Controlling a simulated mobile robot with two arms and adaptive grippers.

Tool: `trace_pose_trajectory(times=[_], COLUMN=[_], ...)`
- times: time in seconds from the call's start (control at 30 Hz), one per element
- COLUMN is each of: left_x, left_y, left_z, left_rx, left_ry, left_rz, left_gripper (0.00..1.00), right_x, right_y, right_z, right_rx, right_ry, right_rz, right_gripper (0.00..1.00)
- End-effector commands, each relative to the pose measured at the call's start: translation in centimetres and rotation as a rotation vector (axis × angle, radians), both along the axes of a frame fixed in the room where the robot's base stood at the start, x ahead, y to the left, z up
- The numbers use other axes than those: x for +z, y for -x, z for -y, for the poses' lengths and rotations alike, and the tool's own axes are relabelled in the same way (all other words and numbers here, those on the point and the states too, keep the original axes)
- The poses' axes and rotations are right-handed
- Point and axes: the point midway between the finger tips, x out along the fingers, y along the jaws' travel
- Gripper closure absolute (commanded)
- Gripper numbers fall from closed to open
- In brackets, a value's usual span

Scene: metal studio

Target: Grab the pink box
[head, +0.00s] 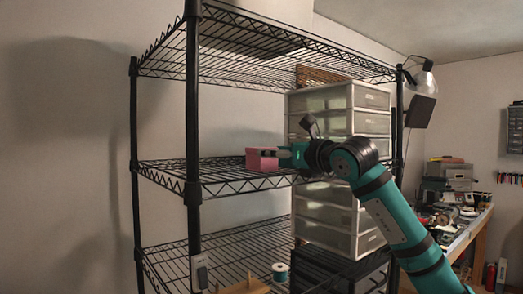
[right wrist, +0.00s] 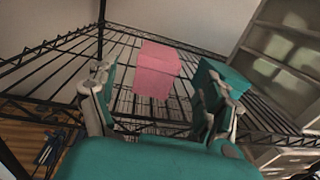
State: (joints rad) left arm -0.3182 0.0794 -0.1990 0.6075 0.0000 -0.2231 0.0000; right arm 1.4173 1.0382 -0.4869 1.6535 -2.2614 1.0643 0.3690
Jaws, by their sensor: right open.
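The pink box (head: 262,159) sits on the middle wire shelf (head: 225,176) of a black rack, near the shelf's front. In the right wrist view the pink box (right wrist: 156,70) lies ahead, between the two spread fingers. My right gripper (head: 281,156) is at the box's right side in the head view. In the right wrist view my right gripper (right wrist: 158,103) is open, with gaps between each finger and the box. My left gripper is in neither view.
White plastic drawer units (head: 340,112) stand in the rack to the right of the box. An upper shelf (head: 240,60) is above. The middle shelf is clear left of the box. A teal spool (head: 280,272) is on the lower shelf. A cluttered workbench (head: 465,235) stands at the far right.

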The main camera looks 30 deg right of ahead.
Motion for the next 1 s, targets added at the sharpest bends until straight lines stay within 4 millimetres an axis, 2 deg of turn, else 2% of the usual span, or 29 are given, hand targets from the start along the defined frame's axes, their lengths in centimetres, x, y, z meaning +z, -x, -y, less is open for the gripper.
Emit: trace_pose_trajectory(times=[0.03,0.1,0.3,0.4,0.6,0.7,1.0], left_x=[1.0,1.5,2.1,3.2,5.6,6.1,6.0], left_y=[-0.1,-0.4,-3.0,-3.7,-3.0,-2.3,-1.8], left_z=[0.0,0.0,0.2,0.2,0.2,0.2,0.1], left_rx=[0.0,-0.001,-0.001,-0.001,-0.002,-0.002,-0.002], left_ry=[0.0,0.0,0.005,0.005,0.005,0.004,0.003], left_rz=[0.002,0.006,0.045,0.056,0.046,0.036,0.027], left_gripper=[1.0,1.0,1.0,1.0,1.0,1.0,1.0], right_x=[0.4,0.3,0.1,0.4,0.7,0.5,0.1], right_y=[-1.0,-2.0,-3.3,-4.2,-6.9,-8.0,-8.4], right_z=[0.0,0.0,0.0,0.0,-0.1,0.0,0.0], right_rx=[0.0,0.002,0.0,0.001,0.001,0.001,0.0], right_ry=[-0.001,-0.002,0.0,-0.001,-0.002,-0.002,0.0], right_rz=[-0.004,-0.003,-0.001,-0.002,-0.004,-0.003,0.0], right_gripper=[0.17,0.17,0.17,0.17,0.17,0.17,0.17])
